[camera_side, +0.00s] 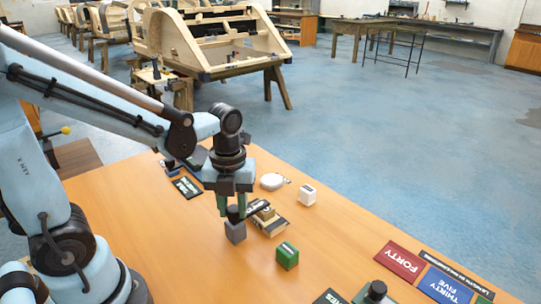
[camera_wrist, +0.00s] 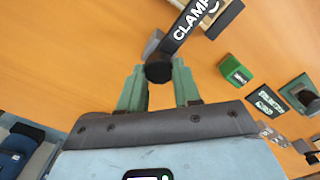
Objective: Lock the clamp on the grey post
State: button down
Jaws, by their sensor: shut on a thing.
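The grey post (camera_side: 236,232) is a small grey block on the wooden table, directly below my gripper (camera_side: 234,208). In the wrist view, part of it (camera_wrist: 152,44) shows behind the black knob. The clamp is a black bar (camera_wrist: 188,27) lettered "CLAMP" with a round black knob (camera_wrist: 158,69) at its near end. In the side view the bar (camera_side: 257,211) reaches from above the post toward a wooden block. My gripper's green fingers (camera_wrist: 160,92) are shut on the knob. I cannot tell whether the clamp is locked.
A wood-and-black block (camera_side: 269,224) stands right of the post, under the bar's far end. A green box (camera_side: 287,256), a white box (camera_side: 306,195) and a round white item (camera_side: 272,181) stand nearby. Red (camera_side: 400,262) and blue (camera_side: 446,287) labelled plates lie at the right.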

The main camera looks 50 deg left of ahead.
dwell(0.4)
jog(key=c, duration=0.8)
grip_release()
jog(key=shift+r, duration=0.1)
notch_tip(320, 180, up, 12)
jog(key=shift+f, duration=0.1)
